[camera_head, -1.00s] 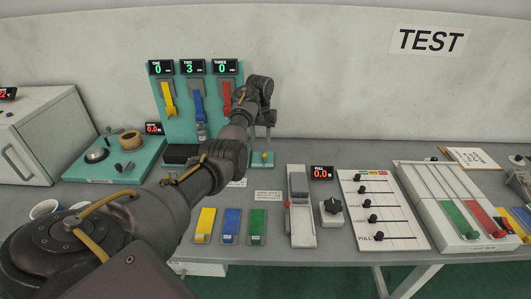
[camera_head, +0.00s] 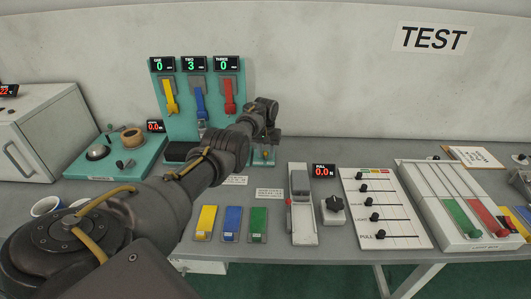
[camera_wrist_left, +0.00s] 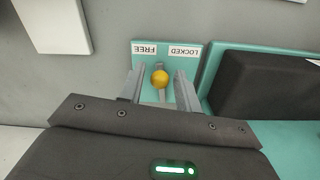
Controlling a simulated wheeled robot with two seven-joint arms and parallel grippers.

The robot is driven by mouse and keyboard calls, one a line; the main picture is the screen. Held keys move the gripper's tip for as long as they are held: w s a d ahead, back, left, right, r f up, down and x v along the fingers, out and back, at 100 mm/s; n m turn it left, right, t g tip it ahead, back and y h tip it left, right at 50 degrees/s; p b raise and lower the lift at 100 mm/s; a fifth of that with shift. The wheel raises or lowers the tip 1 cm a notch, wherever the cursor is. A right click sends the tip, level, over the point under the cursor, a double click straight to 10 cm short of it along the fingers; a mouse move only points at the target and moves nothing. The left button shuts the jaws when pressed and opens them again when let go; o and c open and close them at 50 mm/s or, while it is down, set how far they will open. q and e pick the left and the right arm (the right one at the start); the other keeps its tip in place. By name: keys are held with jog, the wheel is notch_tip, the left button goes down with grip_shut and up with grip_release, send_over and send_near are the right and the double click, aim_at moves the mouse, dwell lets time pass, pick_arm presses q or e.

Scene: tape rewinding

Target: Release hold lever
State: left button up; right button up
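The hold lever's yellow ball knob (camera_wrist_left: 160,78) stands on a small teal plate (camera_wrist_left: 148,62) with FREE and LOCKED labels, which read upside down in the left wrist view. In the head view this teal plate (camera_head: 262,161) is partly hidden behind my left gripper (camera_head: 266,140). In the left wrist view my left gripper (camera_wrist_left: 160,72) is open, with one finger on each side of the knob. A gap shows between the knob and each finger. My right gripper is not in view.
A black block (camera_wrist_left: 265,85) on a teal base stands close beside the lever plate. Behind is a teal panel with yellow, blue and red levers (camera_head: 229,97). Yellow, blue and green switches (camera_head: 231,222), a dial (camera_head: 333,208) and a slider board (camera_head: 352,235) lie in front and right.

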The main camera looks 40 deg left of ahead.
pick_arm(q)
jog(key=c, duration=0.5)
grip_shut()
jog(key=shift+w+d+f+n+b, duration=0.15)
jog(key=shift+w+d+n+b, duration=0.2)
jog(key=shift+n+b, duration=0.5)
jog(key=shift+w+d+n, duration=0.1)
jog(key=shift+w+n, duration=0.05)
jog(key=shift+n, duration=0.3)
jog(key=shift+b, duration=0.3)
jog(key=shift+r, duration=0.2)
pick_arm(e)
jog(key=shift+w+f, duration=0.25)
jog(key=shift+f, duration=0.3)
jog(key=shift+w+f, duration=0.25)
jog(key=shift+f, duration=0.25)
pick_arm(q)
jog(key=o, duration=0.7)
grip_release()
jog(key=shift+w+f, duration=0.1)
jog(key=shift+o, duration=0.2)
